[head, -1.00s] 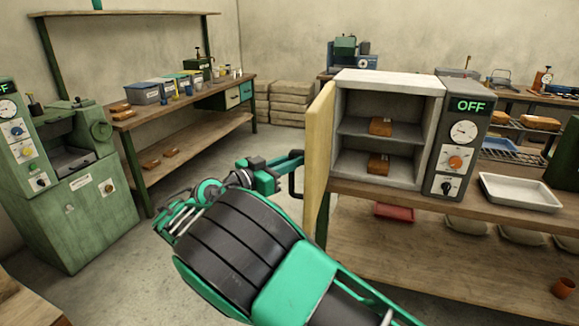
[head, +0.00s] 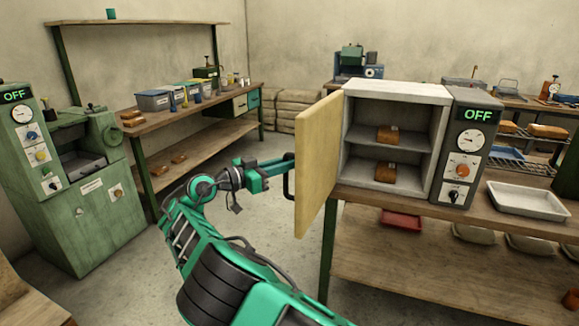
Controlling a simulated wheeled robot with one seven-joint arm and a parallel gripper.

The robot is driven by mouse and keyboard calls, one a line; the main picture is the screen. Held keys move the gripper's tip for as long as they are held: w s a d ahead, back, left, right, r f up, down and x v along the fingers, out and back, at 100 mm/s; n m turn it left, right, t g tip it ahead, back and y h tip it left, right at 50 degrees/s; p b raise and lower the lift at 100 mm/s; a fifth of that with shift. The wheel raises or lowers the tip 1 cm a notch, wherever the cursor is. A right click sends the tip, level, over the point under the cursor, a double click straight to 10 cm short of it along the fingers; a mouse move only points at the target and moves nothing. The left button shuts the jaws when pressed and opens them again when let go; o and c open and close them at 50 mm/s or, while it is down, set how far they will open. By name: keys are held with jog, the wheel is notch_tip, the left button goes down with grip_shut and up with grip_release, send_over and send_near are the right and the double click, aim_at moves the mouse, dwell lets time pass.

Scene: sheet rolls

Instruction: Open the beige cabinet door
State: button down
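The beige cabinet door (head: 322,165) stands swung out wide from the left side of the grey cabinet (head: 398,91). Its dark handle (head: 288,187) is on the door's outer face, to the left in the picture. My gripper (head: 282,168) is at the handle from the left, with one dark finger reaching across near its top. The other finger is not clear, so I cannot tell whether the fingers are closed on the handle. Inside the open cabinet, brown blocks lie on two levels, an upper one (head: 388,135) and a lower one (head: 385,173).
A control panel reading OFF (head: 470,145) is on the cabinet's right side. A white tray (head: 527,200) lies on the workbench (head: 455,212) to its right. A green machine (head: 77,222) stands at the far left. Floor is clear between it and my arm.

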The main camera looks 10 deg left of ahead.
jog(key=shift+s+a+f, duration=0.15)
jog(key=shift+s+a, duration=0.1)
jog(key=shift+a, duration=0.05)
jog(key=c, duration=1.7)
grip_release()
jog(key=shift+s+a, duration=0.15)
jog(key=shift+c, duration=0.2)
jog(key=shift+d, duration=0.2)
jog(key=v, duration=1)
jog(key=shift+a, duration=0.35)
